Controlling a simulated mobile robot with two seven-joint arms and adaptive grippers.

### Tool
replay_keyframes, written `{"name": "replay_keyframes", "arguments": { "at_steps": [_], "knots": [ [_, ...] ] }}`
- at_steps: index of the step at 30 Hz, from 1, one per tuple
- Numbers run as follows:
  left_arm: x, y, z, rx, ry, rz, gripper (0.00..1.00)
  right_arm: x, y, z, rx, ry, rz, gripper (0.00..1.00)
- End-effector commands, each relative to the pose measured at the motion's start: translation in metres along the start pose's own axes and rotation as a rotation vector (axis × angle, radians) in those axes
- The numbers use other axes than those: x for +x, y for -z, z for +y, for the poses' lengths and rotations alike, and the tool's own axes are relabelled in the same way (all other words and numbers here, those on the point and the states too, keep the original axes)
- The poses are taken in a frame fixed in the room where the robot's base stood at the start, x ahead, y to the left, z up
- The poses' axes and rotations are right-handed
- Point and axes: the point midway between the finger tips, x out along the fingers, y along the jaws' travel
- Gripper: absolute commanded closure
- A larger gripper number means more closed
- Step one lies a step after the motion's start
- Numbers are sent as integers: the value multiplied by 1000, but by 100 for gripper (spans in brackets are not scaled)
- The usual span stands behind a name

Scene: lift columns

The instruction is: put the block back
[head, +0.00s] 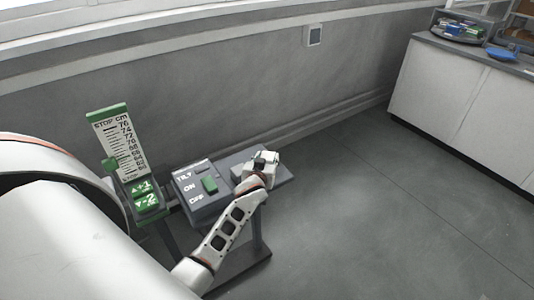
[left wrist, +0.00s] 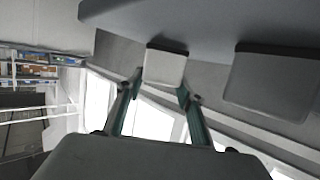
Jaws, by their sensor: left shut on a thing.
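The block (left wrist: 165,66), pale grey with a dark edge, sits between the fingertips of my left gripper (left wrist: 161,90) in the left wrist view. The gripper is shut on it. In the head view my left gripper (head: 262,163) is at the right part of the grey stand top (head: 284,177), to the right of the switch box. The block is hard to make out there. I cannot tell whether the block touches the stand top. My right gripper is not in view.
A grey box (head: 188,190) marked TILT, ON and OFF has a green switch (head: 210,185). A cabinet (head: 455,100) stands far right; the floor (head: 370,210) between is clear.

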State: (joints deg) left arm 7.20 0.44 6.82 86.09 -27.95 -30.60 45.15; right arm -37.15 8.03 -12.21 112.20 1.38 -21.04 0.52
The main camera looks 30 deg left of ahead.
Motion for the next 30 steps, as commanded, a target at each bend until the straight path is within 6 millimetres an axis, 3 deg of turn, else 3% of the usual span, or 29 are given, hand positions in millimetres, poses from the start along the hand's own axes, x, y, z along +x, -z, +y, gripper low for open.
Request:
{"name": "replay_keyframes", "arguments": {
  "at_steps": [15,16,17,30],
  "knots": [
    [3,-1,1,-3,-3,12,100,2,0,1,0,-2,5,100],
    [2,-6,0,-1,-1,2,55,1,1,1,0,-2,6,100],
    [2,-6,0,-1,-1,2,48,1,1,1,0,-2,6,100],
    [1,-1,0,0,-1,3,46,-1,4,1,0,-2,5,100]
  ]
}}
